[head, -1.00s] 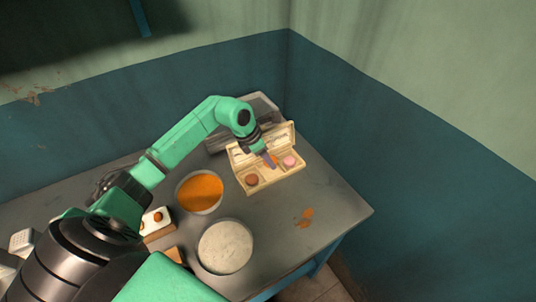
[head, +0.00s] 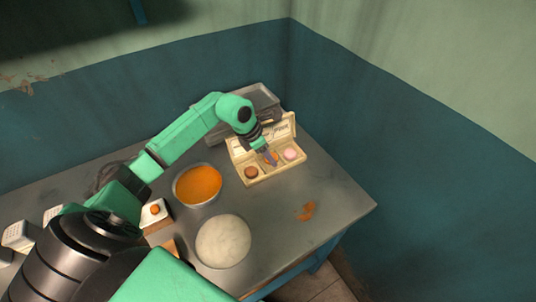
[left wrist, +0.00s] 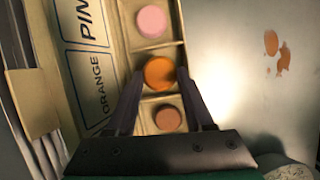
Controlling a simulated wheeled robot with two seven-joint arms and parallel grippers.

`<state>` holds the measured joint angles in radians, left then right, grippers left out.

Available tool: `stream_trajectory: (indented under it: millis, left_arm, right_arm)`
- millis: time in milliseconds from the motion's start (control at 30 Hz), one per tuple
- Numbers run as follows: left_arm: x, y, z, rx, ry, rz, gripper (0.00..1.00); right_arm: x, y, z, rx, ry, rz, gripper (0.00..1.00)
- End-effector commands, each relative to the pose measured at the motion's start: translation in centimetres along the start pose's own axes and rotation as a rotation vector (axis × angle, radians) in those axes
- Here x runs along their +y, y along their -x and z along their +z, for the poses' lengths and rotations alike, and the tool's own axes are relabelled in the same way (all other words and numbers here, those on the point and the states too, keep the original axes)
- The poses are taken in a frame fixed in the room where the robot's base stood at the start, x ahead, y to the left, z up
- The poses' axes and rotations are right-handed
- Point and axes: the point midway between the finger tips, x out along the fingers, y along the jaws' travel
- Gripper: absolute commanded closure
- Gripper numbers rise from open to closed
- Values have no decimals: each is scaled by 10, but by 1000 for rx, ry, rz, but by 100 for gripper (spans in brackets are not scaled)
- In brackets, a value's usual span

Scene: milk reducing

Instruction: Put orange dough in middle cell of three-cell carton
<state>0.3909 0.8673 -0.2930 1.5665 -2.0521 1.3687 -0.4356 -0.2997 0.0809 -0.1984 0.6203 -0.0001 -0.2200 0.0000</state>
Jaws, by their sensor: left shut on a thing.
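The three-cell carton (head: 263,178) stands open on the table with its lid up at the back. A brown dough piece (head: 251,172) lies in the left cell and a pink one (head: 290,154) in the right cell. My left gripper (head: 270,160) points down at the middle cell and is shut on the orange dough, which it partly hides in the head view. In the left wrist view the orange dough (left wrist: 159,73) shows between the fingertips, at the middle cell between pink (left wrist: 152,21) and brown (left wrist: 168,118). Whether it touches the cell floor is unclear. My right gripper is out of view.
A small white holder (head: 154,213) has an orange piece. Orange smears (head: 306,211) mark the front right. A grey tray (head: 258,100) stands behind the carton.

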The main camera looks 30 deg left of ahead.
Motion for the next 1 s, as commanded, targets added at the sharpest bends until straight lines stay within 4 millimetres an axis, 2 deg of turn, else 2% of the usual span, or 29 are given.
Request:
stream_trajectory:
  millis: [233, 267, 333, 833, 1000]
  left_arm:
    - [0, 0, 0, 0, 0, 0, 100]
    - [0, 0, 0, 0, -1, 0, 40]
    - [0, 0, 0, 0, -1, 1, 13]
    - [2, 1, 0, -1, 0, 5, 13]
    - [3, 14, 0, -3, -1, 9, 13]
  right_arm:
    - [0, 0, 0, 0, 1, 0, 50]
    - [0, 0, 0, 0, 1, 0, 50]
    - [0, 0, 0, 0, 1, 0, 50]
    - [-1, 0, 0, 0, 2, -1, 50]
    - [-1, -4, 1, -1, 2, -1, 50]
